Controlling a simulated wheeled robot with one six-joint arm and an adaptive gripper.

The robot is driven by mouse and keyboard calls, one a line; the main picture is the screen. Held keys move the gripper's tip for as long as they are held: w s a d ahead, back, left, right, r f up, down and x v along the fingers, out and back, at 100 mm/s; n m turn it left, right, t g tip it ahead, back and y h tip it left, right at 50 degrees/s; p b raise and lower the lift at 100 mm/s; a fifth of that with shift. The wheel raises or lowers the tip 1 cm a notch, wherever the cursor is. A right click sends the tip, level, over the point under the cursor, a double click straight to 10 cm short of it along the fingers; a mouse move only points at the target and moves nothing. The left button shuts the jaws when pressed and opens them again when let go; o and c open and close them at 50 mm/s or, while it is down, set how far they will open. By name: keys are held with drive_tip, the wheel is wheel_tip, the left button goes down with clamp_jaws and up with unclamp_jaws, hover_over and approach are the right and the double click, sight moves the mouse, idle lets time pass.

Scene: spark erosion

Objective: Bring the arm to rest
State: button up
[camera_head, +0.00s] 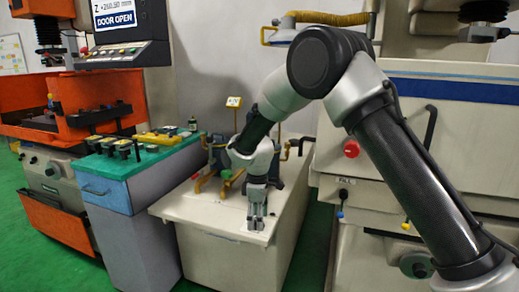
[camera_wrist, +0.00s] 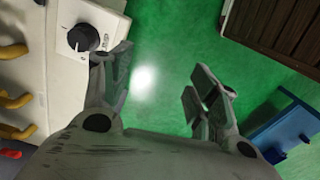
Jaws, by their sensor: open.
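My gripper (camera_head: 257,213) hangs from my bent arm and points down, over the front part of the white tank unit (camera_head: 205,213) in the head view. In the wrist view my gripper (camera_wrist: 160,90) is open, with its two fingers apart and nothing between them. Green floor (camera_wrist: 165,60) shows between and beyond the fingers. A black knob (camera_wrist: 83,37) on a pale panel lies close beside the left finger in that view. I cannot tell whether the finger touches the panel.
A blue cabinet with a green top (camera_head: 150,152) holds several small tools left of the tank unit. An orange machine (camera_head: 75,105) stands at the far left. A machine with a red button (camera_head: 351,149) stands at the right.

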drive_tip(key=s+d+r+m+t, duration=0.1)
drive_tip(key=s+d+r+m, duration=0.4)
drive_tip(key=s+d+r, duration=0.3)
drive_tip(key=s+d+r+m+t, duration=0.2)
drive_tip(key=s+d+r+m, duration=0.3)
drive_tip(key=s+d+r, duration=0.4)
drive_tip(key=s+d+r+m+t, duration=0.1)
drive_tip(key=s+d+r+m, duration=0.5)
drive_tip(key=s+d, duration=0.7)
drive_tip(key=d+r, duration=0.2)
drive_tip(key=d, duration=0.5)
drive_tip(key=shift+s+r, duration=0.4)
